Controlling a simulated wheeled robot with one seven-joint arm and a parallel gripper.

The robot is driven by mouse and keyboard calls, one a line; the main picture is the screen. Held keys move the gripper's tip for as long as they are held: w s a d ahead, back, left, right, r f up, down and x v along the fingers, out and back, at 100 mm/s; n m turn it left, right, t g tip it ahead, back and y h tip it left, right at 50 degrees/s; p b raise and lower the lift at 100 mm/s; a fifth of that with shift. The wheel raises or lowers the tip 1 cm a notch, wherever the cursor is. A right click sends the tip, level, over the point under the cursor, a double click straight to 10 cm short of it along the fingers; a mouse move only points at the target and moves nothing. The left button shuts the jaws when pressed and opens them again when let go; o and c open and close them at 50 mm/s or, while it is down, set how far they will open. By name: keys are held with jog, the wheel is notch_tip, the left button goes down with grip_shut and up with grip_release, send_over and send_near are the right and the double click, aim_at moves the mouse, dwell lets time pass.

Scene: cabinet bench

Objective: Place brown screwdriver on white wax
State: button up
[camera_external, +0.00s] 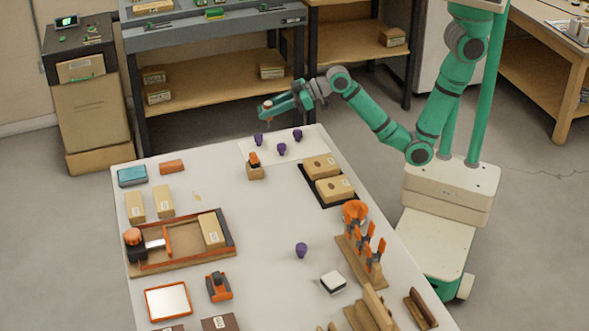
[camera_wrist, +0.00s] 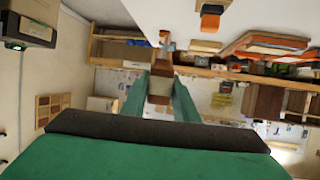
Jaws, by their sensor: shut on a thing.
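My gripper (camera_external: 268,106) is held out in the air beyond the far edge of the white sheet. It is shut on a small brown thing (camera_wrist: 159,86), which may be the brown screwdriver. In the wrist view this thing sits between the two green fingers, with an orange-brown end sticking out past them. Its full shape is hard to make out. A small white block with a dark lower side (camera_external: 333,281) lies near the table's front right and may be the white wax. It is well apart from my gripper.
Several purple pieces (camera_external: 281,149) stand on the white sheet. A dark tray (camera_external: 343,201) holds two boxes. Orange-handled tools stand in a wooden rack (camera_external: 360,262). The table's middle (camera_external: 262,205) is mostly clear.

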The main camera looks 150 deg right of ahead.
jog(key=shift+s+a+r, duration=0.1)
jog(key=shift+a, duration=0.05)
jog(key=w+a+n+t+y, duration=0.3)
jog(key=w+a+n+y, duration=0.15)
jog(key=w+a, duration=0.55)
jog(key=w+a+n+t+y, duration=0.4)
jog(key=w+a, duration=0.4)
jog(key=w, duration=0.4)
jog(key=w+a+r+n+g+y, duration=0.1)
jog(key=w+a+n+g+y, duration=0.2)
jog(key=a, duration=0.6)
jog(key=w+a+r+n+y, duration=0.25)
jog(key=a+n+y, duration=0.25)
jog(key=a, duration=0.3)
jog(key=w+a+r+n+g+y, duration=0.1)
jog(key=w+a+n+g+y, duration=0.2)
jog(key=a, duration=0.6)
jog(key=t+y, duration=0.1)
send_over(334, 279)
notch_tip(334, 279, down, 11)
jog(key=shift+d+f+n, duration=0.1)
jog(key=shift+f+n, duration=0.25)
jog(key=shift+f, duration=0.8)
